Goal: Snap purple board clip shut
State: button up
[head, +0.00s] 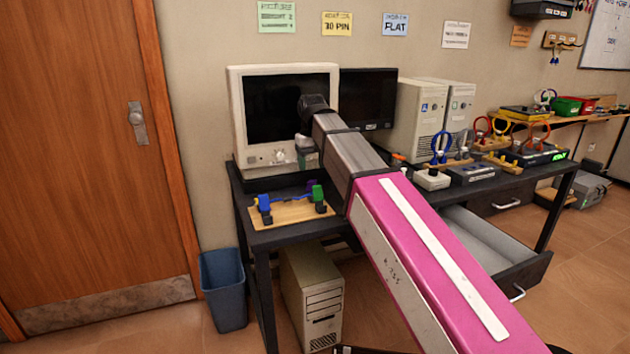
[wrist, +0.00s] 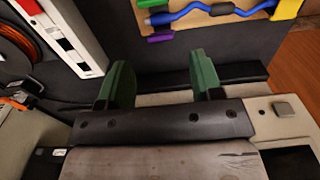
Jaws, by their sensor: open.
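A wooden board (head: 290,213) lies on the left part of the dark desk, with blue and green clip parts and a blue cable across it. In the wrist view the board (wrist: 250,13) is cut off at the top edge. A small purple piece (wrist: 160,38), likely the purple clip's lever, shows at its edge below a green part (wrist: 162,18); I cannot tell whether the clip is open. My gripper (wrist: 158,72) is open and empty, its green fingers apart, with the purple piece beyond the fingertips. In the head view my arm partly hides the gripper.
A beige CRT monitor (head: 282,118) stands behind the board, close to my wrist. Computer towers (head: 418,110) and several small exhibits are to the right. An open drawer (head: 492,250) juts out from the desk (head: 290,237). A blue bin (head: 223,290) stands on the floor at left.

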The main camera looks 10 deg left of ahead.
aim_at(311, 185)
jog(key=shift+f, duration=3)
jog(key=shift+c, duration=0.3)
jog(key=c, duration=0.9)
jog(key=shift+s, duration=0.1)
